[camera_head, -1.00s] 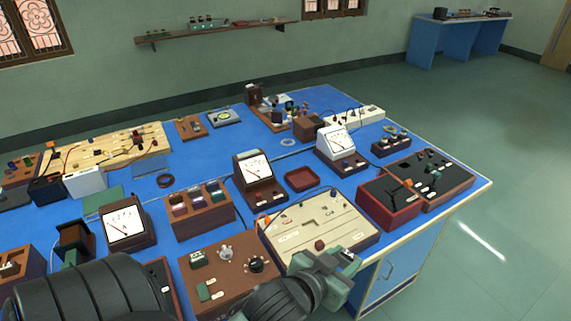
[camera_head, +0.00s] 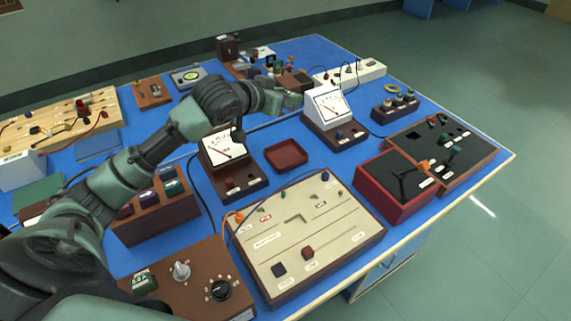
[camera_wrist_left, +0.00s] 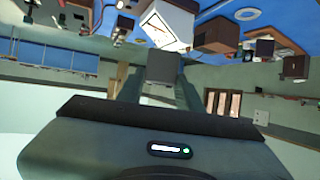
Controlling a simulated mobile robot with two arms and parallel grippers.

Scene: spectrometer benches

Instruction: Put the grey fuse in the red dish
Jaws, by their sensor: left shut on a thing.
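The red dish (camera_head: 286,154) is a shallow square tray on the blue bench, between two meter boxes, and looks empty. My left arm reaches in from the left, and its gripper (camera_head: 294,101) is in front of the white-faced meter, beyond the dish in the head picture. In the left wrist view, the gripper is shut on a small grey block, the grey fuse (camera_wrist_left: 163,67), held between the two fingers. The fuse cannot be made out clearly in the head view. My right gripper is not in view.
A white-faced meter (camera_head: 327,103) stands right of the gripper; a dark meter box (camera_head: 229,181) stands left of the dish. The cream board (camera_head: 305,237) lies in front of the dish, and a red-sided box (camera_head: 394,188) is at right. Blue bench shows around the dish.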

